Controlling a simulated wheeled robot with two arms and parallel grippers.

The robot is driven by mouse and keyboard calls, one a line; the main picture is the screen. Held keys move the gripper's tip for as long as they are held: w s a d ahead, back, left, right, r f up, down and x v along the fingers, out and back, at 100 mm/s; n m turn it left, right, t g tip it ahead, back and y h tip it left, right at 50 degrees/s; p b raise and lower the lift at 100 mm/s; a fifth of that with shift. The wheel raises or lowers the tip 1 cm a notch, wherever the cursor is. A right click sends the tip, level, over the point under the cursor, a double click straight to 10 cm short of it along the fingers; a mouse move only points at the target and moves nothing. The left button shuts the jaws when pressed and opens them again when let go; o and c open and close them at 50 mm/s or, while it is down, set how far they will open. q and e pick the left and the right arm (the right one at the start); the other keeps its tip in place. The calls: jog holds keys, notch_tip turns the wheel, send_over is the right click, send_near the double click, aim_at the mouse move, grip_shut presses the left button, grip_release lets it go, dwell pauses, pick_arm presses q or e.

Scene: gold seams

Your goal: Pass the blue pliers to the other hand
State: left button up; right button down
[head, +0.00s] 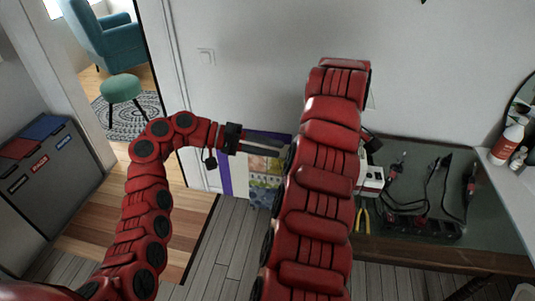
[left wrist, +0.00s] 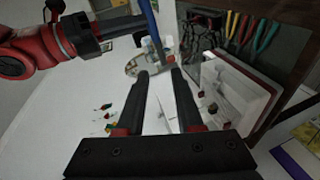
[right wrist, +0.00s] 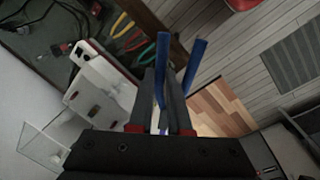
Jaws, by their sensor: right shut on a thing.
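The blue pliers show in the right wrist view as two blue handles (right wrist: 194,66) that stick out past the fingertips. My right gripper (right wrist: 168,90) is shut on them. In the left wrist view a blue strip of the pliers (left wrist: 150,22) shows at the top, beside my right gripper's dark fingers (left wrist: 122,27). My left gripper (left wrist: 160,82) is open, with nothing between its fingers, and is apart from the pliers. In the head view my left gripper (head: 268,147) reaches right towards my right arm, which hides the pliers and most of my right gripper.
A dark table (head: 425,185) at the right holds cables and tools. A white device (head: 371,180) sits near its left end and shows close by in the left wrist view (left wrist: 238,90). Grey bins (head: 50,170) stand at the left.

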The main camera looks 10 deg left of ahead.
pick_arm(q)
jog(key=s+d+f+m+g, duration=0.1)
jog(key=s+d+f+g, duration=0.1)
jog(key=d, duration=0.9)
jog(key=shift+s+d+f, duration=0.25)
jog(key=shift+s+f, duration=0.15)
jog(key=shift+s, duration=0.1)
grip_shut()
pick_arm(e)
jog(key=c, duration=0.8)
grip_release()
